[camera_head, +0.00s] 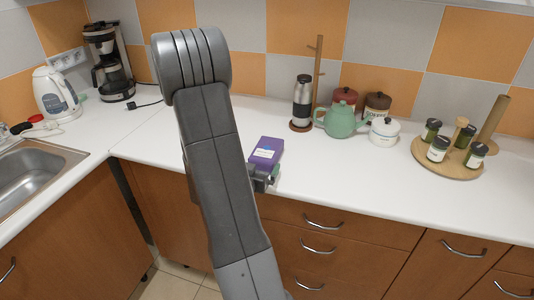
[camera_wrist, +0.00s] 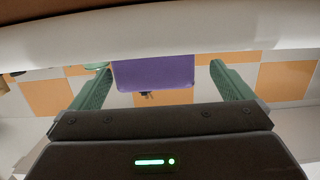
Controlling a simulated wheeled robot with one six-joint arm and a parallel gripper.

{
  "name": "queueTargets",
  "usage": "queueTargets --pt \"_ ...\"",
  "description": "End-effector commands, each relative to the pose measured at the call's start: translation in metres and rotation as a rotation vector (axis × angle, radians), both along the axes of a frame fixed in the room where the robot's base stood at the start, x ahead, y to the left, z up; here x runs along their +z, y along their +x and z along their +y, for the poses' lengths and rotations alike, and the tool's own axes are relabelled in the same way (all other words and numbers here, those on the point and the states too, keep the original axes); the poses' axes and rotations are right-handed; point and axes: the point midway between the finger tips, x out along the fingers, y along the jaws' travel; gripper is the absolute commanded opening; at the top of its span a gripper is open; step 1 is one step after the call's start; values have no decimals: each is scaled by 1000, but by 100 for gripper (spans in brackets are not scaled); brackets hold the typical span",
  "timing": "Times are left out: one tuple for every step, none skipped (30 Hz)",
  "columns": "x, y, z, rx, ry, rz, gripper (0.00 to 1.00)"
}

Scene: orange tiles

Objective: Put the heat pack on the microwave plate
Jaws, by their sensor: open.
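The purple heat pack (camera_head: 265,149), with a pale label on top, lies on the white counter near its front edge. My gripper (camera_head: 265,180) is low at the counter's front edge, just in front of the pack. In the wrist view, the heat pack (camera_wrist: 153,73) shows between the two spread green fingers of my gripper (camera_wrist: 161,70). The fingers stand apart with gaps to the pack on both sides. My arm hides part of the counter to the left of the pack. The microwave plate is not in view.
A black-and-steel flask (camera_head: 302,102), a green teapot (camera_head: 337,120) and a white pot (camera_head: 384,132) stand behind and right. A round wooden tray (camera_head: 447,168) with jars is farther right. A coffee maker (camera_head: 109,62), kettle (camera_head: 54,94) and sink (camera_head: 32,178) are left. The front right counter is clear.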

Motion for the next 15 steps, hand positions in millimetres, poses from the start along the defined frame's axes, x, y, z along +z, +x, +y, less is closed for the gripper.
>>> queueTargets --pt "0 3 -1 -1 0 0 100" --pt "0 4 -2 -1 0 0 100" --pt "0 6 -3 0 0 0 100" --pt "0 8 -4 0 0 0 100" --pt "1 10 -5 -1 0 1 100" --pt "1 15 -8 -2 0 1 100" --pt "2 19 -11 -3 0 1 100" --pt "3 23 -13 -2 -1 1 100" --pt "3 29 -16 -4 0 0 100" --pt "3 33 -18 -3 0 0 100" --pt "2 37 -19 -2 0 1 100" --pt "0 42 -21 -2 1 0 100" --pt "0 45 -22 -1 1 0 100" --pt "-1 47 -22 -1 1 1 100" --pt "-2 50 -23 0 0 1 100"
